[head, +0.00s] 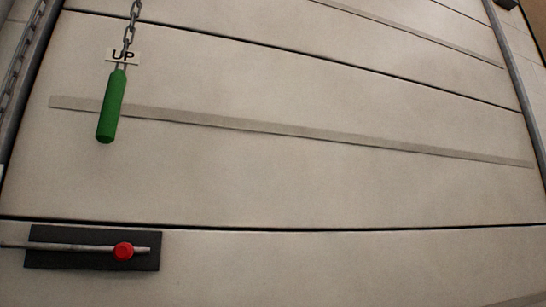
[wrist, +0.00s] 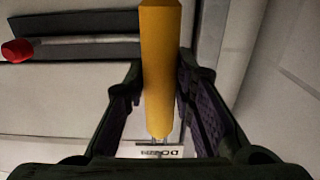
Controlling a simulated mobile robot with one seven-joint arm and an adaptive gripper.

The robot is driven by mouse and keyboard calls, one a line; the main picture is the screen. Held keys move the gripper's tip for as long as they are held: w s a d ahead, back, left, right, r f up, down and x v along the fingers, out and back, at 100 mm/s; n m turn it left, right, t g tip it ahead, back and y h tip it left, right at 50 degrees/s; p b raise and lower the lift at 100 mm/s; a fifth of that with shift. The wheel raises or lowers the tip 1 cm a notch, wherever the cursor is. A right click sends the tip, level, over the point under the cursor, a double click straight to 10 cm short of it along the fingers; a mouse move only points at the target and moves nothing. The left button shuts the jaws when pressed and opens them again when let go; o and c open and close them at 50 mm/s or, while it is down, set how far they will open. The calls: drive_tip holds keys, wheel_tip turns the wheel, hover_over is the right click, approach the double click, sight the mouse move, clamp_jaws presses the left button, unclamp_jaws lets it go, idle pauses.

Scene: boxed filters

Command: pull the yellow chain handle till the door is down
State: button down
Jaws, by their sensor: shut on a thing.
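The yellow chain handle (wrist: 160,60) runs down the middle of the wrist view, between the two fingers of my gripper (wrist: 158,88). My gripper is shut on it. A white label (wrist: 152,151), lettered upside down and partly hidden, shows beyond the handle's end; it seems to begin with "DO". The head view shows neither the yellow handle nor my gripper. The pale panelled door (head: 300,180) fills the head view; its bottom edge is out of sight there.
A green handle (head: 111,105) hangs on a chain by an "UP" label (head: 123,56) in front of the door. A dark latch plate (head: 60,262) with a bar and red knob (head: 123,251) sits on the lower left panel. The red knob also shows in the wrist view (wrist: 17,50).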

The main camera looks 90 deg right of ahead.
wheel_tip(320, 180, up, 24)
drive_tip(key=p, duration=1.6)
drive_tip(key=shift+f, duration=0.15)
wheel_tip(320, 180, down, 14)
drive_tip(key=b, duration=0.9)
drive_tip(key=shift+b, duration=0.35)
drive_tip(key=shift+r, duration=0.2)
